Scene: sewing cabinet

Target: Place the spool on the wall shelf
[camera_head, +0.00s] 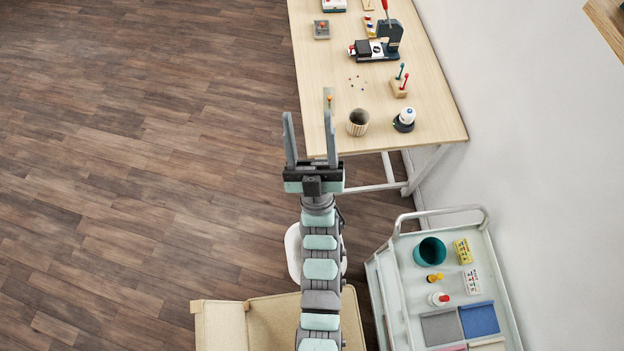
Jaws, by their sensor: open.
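My gripper (308,116) is open, with nothing visible between its two upright fingers. It is at the table's left edge, with the right finger overlapping the tabletop in the picture. A white, rounded, spool-like piece (407,115) stands on a dark round base near the table's right front corner, to the right of my gripper. A small yellow-orange piece (434,277) lies on the cart; I cannot tell which of these is the spool. A wooden edge on the wall (608,22), likely the wall shelf, shows at the top right, mostly out of frame.
A white cart (393,275) with a teal cup (430,251) and trays stands at the lower right. The floor at left is clear.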

